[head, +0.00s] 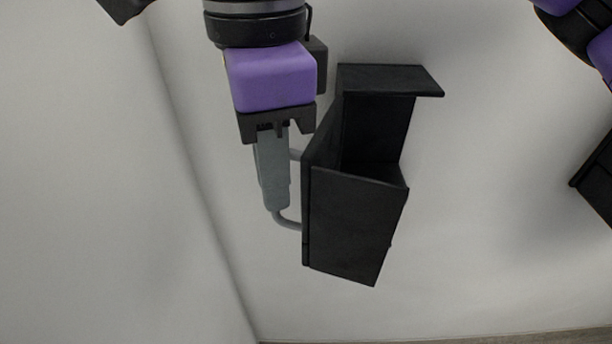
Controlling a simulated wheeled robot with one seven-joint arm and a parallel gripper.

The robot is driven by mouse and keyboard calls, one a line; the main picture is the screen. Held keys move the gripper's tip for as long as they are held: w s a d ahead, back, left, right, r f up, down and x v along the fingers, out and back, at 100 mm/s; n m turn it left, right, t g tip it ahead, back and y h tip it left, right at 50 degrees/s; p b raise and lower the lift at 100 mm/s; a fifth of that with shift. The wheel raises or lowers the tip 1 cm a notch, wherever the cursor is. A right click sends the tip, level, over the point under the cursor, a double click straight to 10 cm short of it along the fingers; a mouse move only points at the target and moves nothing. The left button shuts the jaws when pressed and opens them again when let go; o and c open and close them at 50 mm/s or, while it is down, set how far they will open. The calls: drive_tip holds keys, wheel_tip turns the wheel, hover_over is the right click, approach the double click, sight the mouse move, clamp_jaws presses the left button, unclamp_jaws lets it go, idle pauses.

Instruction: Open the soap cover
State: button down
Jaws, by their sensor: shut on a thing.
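A black box-like piece (355,222), which I take to be the soap cover, shows in the middle of the head view against a pale surface. It has a broad front panel, a hollow opening above it, and a flat flange jutting right at its top. A grey curved handle (290,223) stands out from its left side. My gripper (277,206) comes down from above, left of the black piece, with its grey fingers shut on the handle. The fingers hide the middle of the handle. The inside of the black piece is dark and only partly seen.
A pale surface (490,240) surrounds the black piece, with a rounded edge running down at left. A strip of floor (540,337) shows at the bottom right. The area right of the black piece looks free up to dark parts at the far right edge.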

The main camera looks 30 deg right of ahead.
drive_tip(key=shift+w+r+m+b, duration=0.15)
drive_tip(key=shift+w+m+b, duration=0.15)
drive_tip(key=shift+w+m, duration=0.55)
drive_tip(key=c, duration=1.5)
unclamp_jaws()
drive_tip(key=shift+d, duration=0.1)
drive_tip(key=shift+s, duration=0.15)
drive_tip(key=shift+r, duration=3.8)
